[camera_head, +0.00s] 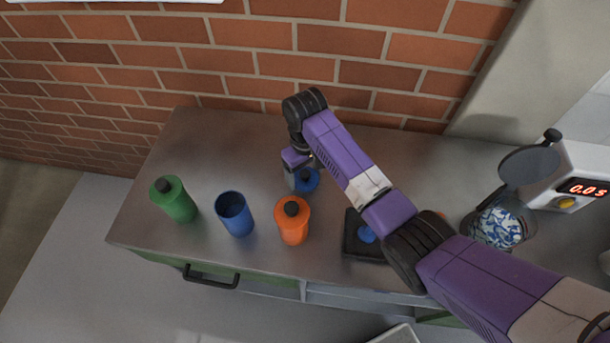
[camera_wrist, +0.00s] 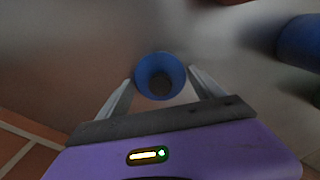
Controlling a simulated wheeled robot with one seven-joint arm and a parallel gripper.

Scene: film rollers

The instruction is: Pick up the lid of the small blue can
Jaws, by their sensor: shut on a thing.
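The blue lid (camera_wrist: 160,68) is a round blue piece with a dark knob in its middle. It sits between the two fingers of my gripper (camera_wrist: 162,80) in the wrist view, and the fingers are shut on it. In the head view the lid (camera_head: 307,181) shows beside my gripper (camera_head: 297,177), partly hidden by it. I cannot tell whether it touches the counter. The blue can (camera_head: 235,214) stands upright and open-topped to the left, apart from the lid. A blue can shape (camera_wrist: 302,42) also shows at the right edge of the wrist view.
A green bottle (camera_head: 176,203) and an orange bottle (camera_head: 292,224), both black-capped, stand on the counter (camera_head: 225,150). A black tray (camera_head: 352,236) with a blue piece lies under my arm. A machine (camera_head: 565,180) with a red display and a clear blue-and-white-filled vessel (camera_head: 497,227) are right. A brick wall is behind.

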